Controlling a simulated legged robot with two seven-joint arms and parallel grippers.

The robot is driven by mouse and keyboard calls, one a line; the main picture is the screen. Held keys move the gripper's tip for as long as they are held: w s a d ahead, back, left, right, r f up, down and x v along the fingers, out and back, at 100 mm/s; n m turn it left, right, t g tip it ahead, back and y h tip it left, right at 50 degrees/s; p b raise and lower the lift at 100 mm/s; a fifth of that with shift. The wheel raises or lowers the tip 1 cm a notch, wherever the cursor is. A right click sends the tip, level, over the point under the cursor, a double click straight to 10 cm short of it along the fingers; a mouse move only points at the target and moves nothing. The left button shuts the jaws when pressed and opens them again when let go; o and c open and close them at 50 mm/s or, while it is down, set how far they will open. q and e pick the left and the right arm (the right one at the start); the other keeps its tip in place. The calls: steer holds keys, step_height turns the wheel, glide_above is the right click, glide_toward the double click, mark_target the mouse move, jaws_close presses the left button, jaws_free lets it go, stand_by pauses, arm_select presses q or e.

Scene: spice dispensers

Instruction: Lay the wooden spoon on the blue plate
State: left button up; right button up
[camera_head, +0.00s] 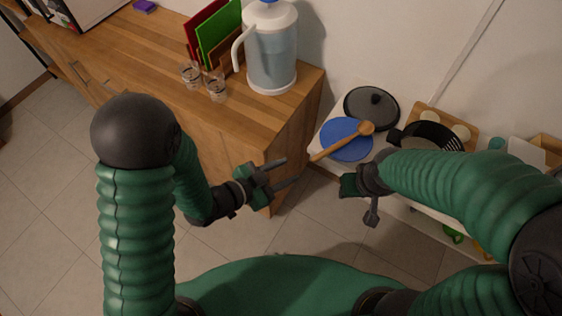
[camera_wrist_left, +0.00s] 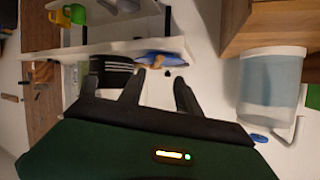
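The wooden spoon (camera_head: 343,142) lies across the blue plate (camera_head: 336,133) in the head view. Its bowl is at the plate's right side and its handle sticks out past the left edge. My left gripper (camera_head: 290,172) is open and empty, left of the handle end and apart from it. In the left wrist view, the two fingers of my left gripper (camera_wrist_left: 158,88) are spread, with the blue plate (camera_wrist_left: 172,54) seen edge-on beyond them. My right gripper (camera_head: 360,205) is in front of the shelf, below the plate in the picture; its fingers look spread and empty.
A black pan (camera_head: 430,134) and a dark lid (camera_head: 372,108) sit near the plate on the white surface. A wooden cabinet (camera_head: 150,65) at the left carries a water dispenser (camera_head: 272,55), glass jars (camera_head: 216,88) and cutting boards (camera_head: 219,38).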

arm_select(q)
steer(key=shift+s+a+r+p, duration=0.2)
steer(key=shift+s+p, duration=0.1)
steer(key=shift+p, duration=0.35)
steer(key=w+a+n+y, duration=0.5)
steer(key=a+y, duration=0.2)
steer(key=a, duration=0.6)
steer(key=s+a+r+n+g+y, duration=0.2)
steer(key=s+a+n, duration=0.2)
steer(key=s, duration=0.1)
steer(key=s+a+r+n+g+y, duration=0.1)
steer(key=s+a+n+g+y, duration=0.1)
steer(key=s, duration=0.4)
steer(key=shift+s+a+r+n+g, duration=0.3)
steer(key=shift+a+r+n+g, duration=0.15)
steer(key=shift+a+n, duration=0.7)
